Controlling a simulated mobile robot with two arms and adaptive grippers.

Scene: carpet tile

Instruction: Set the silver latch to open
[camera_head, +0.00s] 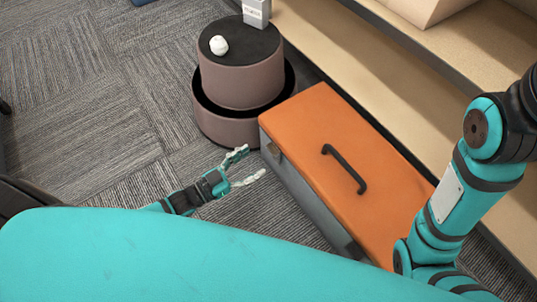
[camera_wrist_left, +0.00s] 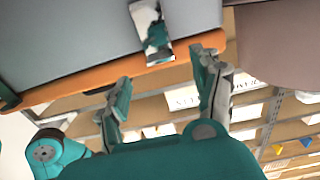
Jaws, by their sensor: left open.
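A toolbox with an orange lid (camera_head: 315,125) and a grey body (camera_head: 300,198) stands on the carpet, lid closed down. The silver latch (camera_head: 273,150) is on its left-facing side near the far end, at the lid's edge. In the left wrist view the latch (camera_wrist_left: 151,30) is a shiny plate across the grey wall, its end near the orange edge. My left gripper (camera_head: 253,163) is open and empty, just in front of the latch. In the wrist view its fingertips (camera_wrist_left: 160,68) spread either side of the latch, with no contact visible. My right gripper is out of view.
A black handle (camera_head: 345,168) stands on the lid. Wooden shelving (camera_head: 350,60) runs along the right. Carpet on the left is clear.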

